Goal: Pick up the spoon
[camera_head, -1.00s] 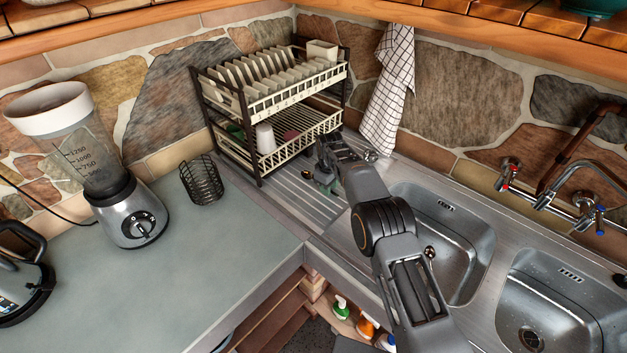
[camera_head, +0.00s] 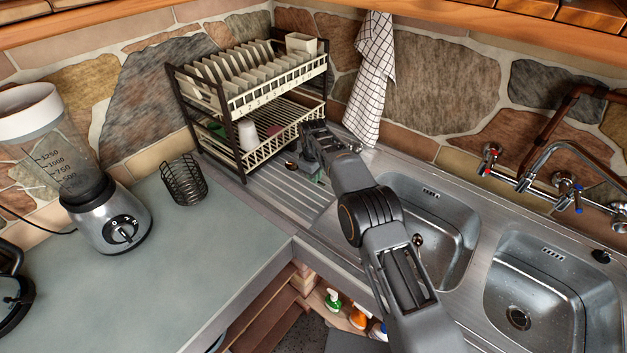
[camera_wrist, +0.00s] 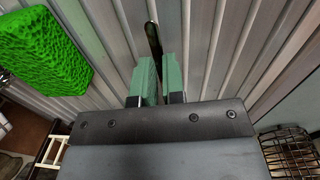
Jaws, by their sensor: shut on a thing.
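The spoon (camera_wrist: 153,38) shows in the wrist view as a narrow dark piece reaching up from between my finger pads. Its other end is hidden by the fingers. My gripper (camera_wrist: 158,65) has two green pads and is shut on the spoon, over the ridged metal drainboard (camera_wrist: 226,45). I cannot tell whether the spoon touches the drainboard.
A green sponge (camera_wrist: 40,50) lies left of the fingers in the wrist view. The dish rack (camera_head: 245,100) stands close behind my gripper. A wire basket (camera_head: 184,180) and a blender (camera_head: 112,220) stand on the counter. Sink basins (camera_head: 432,235) are to the right.

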